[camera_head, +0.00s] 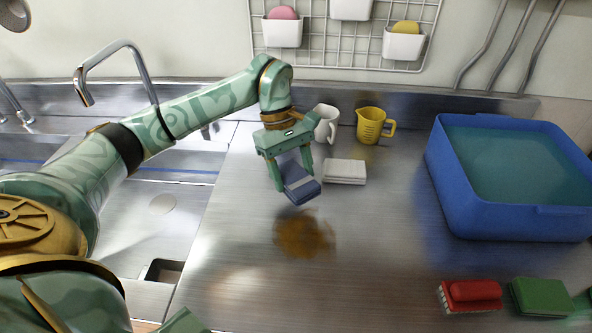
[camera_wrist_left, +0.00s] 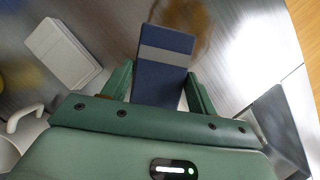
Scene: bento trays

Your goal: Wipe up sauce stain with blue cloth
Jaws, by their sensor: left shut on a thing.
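A brown sauce stain (camera_head: 304,236) lies on the steel counter in the head view. It also shows at the top of the left wrist view (camera_wrist_left: 186,16). The folded blue cloth (camera_head: 300,187) has a grey band, which is clear in the left wrist view (camera_wrist_left: 165,58). My left gripper (camera_head: 291,184) is shut on the cloth and holds it just behind the stain. The cloth appears to be above the counter, apart from the stain.
A folded white cloth (camera_head: 344,171) lies right of the gripper. A white mug (camera_head: 325,126) and a yellow measuring cup (camera_head: 371,127) stand behind. A blue tub (camera_head: 490,219) of water is at right. A red brush (camera_head: 470,295) and green sponge (camera_head: 540,297) lie front right. The sink is left.

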